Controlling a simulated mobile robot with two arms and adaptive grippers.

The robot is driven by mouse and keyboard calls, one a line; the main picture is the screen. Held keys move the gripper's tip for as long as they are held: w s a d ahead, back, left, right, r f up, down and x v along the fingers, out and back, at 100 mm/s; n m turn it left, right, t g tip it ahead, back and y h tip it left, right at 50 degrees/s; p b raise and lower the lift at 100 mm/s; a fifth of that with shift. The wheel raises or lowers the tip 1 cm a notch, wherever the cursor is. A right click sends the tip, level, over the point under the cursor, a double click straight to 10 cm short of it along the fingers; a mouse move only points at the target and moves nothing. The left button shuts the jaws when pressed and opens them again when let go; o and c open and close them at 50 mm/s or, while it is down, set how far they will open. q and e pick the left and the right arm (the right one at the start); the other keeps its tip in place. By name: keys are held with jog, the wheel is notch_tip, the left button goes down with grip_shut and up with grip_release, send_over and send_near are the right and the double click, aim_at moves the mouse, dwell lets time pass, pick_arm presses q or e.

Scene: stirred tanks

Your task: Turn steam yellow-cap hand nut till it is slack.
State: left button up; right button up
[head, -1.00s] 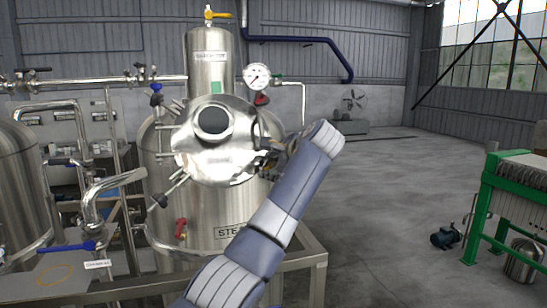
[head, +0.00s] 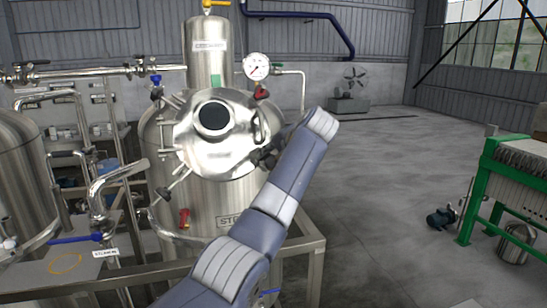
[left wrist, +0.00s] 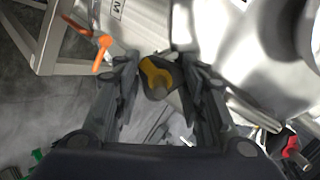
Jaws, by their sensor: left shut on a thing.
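The steel steam tank (head: 205,203) stands left of centre in the head view, with a round hatch lid (head: 190,140) on its front. My left gripper (head: 265,157) is at the lid's lower right edge; its fingers are small and dark there. In the left wrist view the yellow-cap hand nut (left wrist: 155,76) sits between the fingertips of my left gripper (left wrist: 157,68), which is shut on it. The nut's dark body is partly covered by the fingers. My right gripper is in neither view.
An orange handle (left wrist: 100,50) and a red-handled part (left wrist: 292,150) show in the wrist view. A steel frame (head: 300,246) stands below the tank; open floor lies to the right.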

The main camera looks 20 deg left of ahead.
pick_arm(q)
jog(key=shift+n, duration=0.6)
jog(key=o, duration=1.1)
jog(key=v, duration=1.2)
